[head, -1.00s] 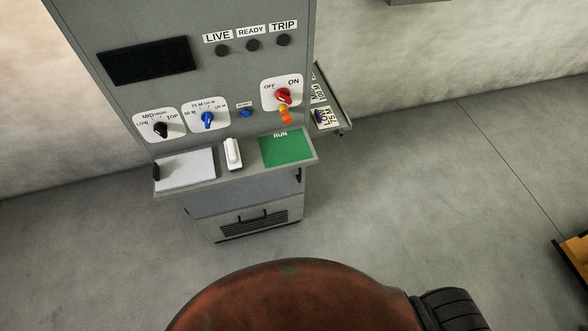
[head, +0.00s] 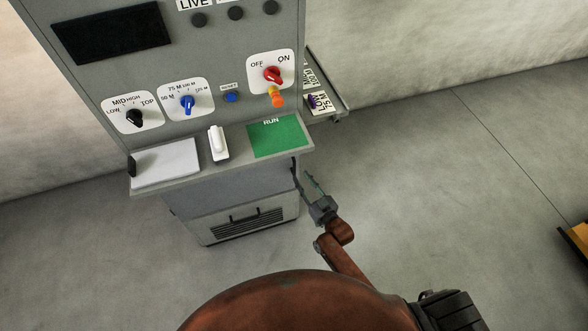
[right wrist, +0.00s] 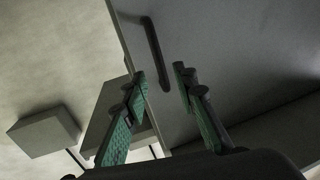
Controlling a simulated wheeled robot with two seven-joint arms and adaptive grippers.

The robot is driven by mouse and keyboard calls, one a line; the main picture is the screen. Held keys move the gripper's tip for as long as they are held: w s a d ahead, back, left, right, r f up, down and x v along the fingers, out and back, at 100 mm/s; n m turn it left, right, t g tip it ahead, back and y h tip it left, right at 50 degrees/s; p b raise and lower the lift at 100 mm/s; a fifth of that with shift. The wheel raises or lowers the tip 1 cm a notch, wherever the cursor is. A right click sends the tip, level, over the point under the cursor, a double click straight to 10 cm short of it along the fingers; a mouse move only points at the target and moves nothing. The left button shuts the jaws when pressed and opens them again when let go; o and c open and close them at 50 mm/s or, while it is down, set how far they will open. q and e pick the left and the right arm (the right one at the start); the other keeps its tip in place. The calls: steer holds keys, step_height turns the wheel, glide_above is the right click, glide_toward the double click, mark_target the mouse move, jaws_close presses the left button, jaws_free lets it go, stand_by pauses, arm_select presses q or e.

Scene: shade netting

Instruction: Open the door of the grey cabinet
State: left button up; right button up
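The grey cabinet (head: 215,60) stands at the upper left of the head view, and its door appears shut. In the right wrist view a dark bar handle (right wrist: 154,48) stands on a grey panel (right wrist: 225,45) near the panel's left edge. My right gripper (head: 308,180) is beside the cabinet's lower right side, below the shelf. Its green-padded fingers (right wrist: 159,76) are open and apart in the right wrist view, with the handle's lower part showing between them. Contact with the handle cannot be told. My left gripper is not in view.
A shelf with a green RUN panel (head: 278,136), a white switch (head: 218,143) and a white pad (head: 166,163) juts out above my right gripper. A side tray (head: 335,104) sticks out at the cabinet's right.

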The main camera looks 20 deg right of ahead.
mark_target(295, 169)
steer(key=x, duration=0.5)
steer(key=shift+w+a+f+b, duration=0.1)
steer(key=shift+w+b, duration=0.05)
steer(key=shift+b, duration=0.25)
steer(key=shift+w, duration=0.4)
steer(key=shift+w+a, duration=0.15)
steer(key=shift+w, duration=0.2)
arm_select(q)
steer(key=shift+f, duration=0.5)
arm_select(e)
steer(key=shift+c, duration=0.2)
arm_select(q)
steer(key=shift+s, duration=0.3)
arm_select(e)
jaws_close()
